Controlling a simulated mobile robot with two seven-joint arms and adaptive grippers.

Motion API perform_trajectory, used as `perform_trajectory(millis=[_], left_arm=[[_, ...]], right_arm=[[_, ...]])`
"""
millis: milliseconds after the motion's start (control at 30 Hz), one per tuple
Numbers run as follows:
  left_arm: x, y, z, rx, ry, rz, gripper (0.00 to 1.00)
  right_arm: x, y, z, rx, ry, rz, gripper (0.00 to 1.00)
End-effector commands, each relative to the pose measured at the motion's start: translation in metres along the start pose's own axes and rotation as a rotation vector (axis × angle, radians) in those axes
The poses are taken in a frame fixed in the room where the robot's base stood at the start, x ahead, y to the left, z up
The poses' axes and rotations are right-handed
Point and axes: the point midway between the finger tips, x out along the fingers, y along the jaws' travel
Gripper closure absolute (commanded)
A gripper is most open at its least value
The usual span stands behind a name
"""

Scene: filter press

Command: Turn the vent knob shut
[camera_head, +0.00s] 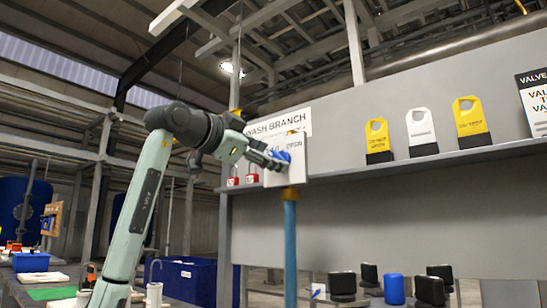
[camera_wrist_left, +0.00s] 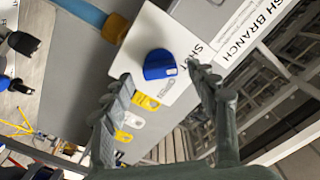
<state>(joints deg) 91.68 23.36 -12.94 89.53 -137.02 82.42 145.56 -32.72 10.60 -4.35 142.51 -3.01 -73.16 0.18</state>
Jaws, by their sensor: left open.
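The blue vent knob (camera_head: 283,156) sits on a white square plate (camera_head: 299,150) at the top of a blue vertical pipe (camera_head: 290,240). In the left wrist view the knob (camera_wrist_left: 160,64) shows whole, with a pale mark on its rim and lettering on the plate beside it. My left gripper (camera_head: 272,160) reaches in from the left in the head view, right at the knob. In the left wrist view its open fingers (camera_wrist_left: 160,80) stand on either side of the knob, with gaps showing; contact is not visible. My right gripper is in neither view.
A grey shelf (camera_head: 420,161) runs right of the plate, bearing yellow and white tags (camera_head: 421,128). A blue bin (camera_head: 31,262) is on the left table.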

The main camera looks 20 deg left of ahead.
Motion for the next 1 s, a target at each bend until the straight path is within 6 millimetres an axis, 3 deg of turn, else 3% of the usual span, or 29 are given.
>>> perform_trajectory(millis=[200,433,600,1000], left_arm=[[-0.049,-0.001,0.0,0.0,0.0,-0.004,0.41],[-0.086,-0.001,0.0,0.0,0.0,-0.004,0.41],[-0.095,0.0,0.0,0.0,0.0,-0.001,0.41],[-0.096,0.0,0.0,-0.001,-0.001,-0.001,0.41]], right_arm=[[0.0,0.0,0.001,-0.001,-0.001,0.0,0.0],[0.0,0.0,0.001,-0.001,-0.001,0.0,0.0],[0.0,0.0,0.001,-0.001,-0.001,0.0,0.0],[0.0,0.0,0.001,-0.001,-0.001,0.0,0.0]])
